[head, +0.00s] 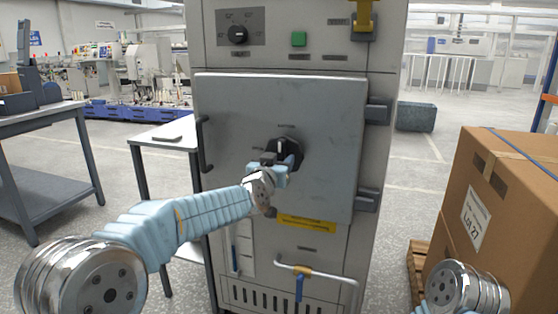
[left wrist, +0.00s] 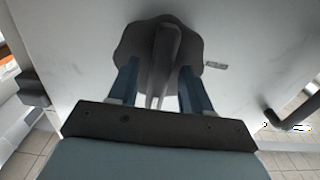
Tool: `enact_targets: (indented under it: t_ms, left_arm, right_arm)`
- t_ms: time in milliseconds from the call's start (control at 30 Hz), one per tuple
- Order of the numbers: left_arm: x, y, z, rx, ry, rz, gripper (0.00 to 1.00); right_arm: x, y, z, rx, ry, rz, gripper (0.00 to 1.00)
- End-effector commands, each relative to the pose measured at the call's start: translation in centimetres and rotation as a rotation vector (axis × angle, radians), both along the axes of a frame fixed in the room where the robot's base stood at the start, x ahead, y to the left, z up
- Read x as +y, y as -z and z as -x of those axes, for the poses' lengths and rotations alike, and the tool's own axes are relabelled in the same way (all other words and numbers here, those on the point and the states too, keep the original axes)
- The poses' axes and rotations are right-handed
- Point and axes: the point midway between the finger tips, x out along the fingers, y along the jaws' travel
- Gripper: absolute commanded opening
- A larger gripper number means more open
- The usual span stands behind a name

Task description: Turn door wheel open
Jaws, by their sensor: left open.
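The door wheel (head: 288,146) is a dark round knob with a raised grip bar, at the middle of the grey cabinet door (head: 240,110). The door lies flat against the cabinet front. My left gripper (head: 280,163) is at the wheel, partly covering it in the head view. In the left wrist view the wheel (left wrist: 135,42) fills the top middle, its bar pointing down between the two blue fingers of my left gripper (left wrist: 160,85). The fingers are open, one on each side of the bar, with visible gaps. My right gripper is out of view.
A door handle (head: 205,145) is on the door's left edge, and hinges (head: 378,112) are on its right. A pipe with a blue-handled valve (head: 300,285) sticks out below. A large carton (head: 510,200) stands at right, a small table (head: 165,137) at left.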

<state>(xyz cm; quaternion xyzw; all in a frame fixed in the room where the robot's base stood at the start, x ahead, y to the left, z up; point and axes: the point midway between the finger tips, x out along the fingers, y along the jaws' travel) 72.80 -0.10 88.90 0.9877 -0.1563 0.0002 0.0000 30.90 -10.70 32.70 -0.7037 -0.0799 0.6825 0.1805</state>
Motion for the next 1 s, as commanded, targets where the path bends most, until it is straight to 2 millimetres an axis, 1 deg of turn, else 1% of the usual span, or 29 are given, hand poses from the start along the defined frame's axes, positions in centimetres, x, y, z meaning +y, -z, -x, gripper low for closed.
enact_targets:
  t_ms: [167,200,267,500,767,1000]
  left_arm:
    - [-0.01,0.02,0.0,0.0,0.0,0.0,0.49]
    - [-0.01,0.03,0.01,0.0,0.0,0.0,0.46]
    - [-0.01,0.02,0.01,0.0,0.0,0.0,0.37]
    - [-0.01,0.02,0.03,0.0,0.0,0.0,0.0]
    - [0.0,0.08,0.03,0.006,0.0,0.014,0.0]
    - [-0.01,0.24,0.03,0.037,0.001,0.107,0.0]
  right_arm:
    - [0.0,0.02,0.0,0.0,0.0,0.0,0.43]
    - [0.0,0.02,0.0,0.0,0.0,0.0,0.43]
    - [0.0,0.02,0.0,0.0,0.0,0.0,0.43]
    - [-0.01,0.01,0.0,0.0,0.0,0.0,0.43]
    - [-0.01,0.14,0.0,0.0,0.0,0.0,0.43]
    - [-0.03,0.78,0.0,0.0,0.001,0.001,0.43]
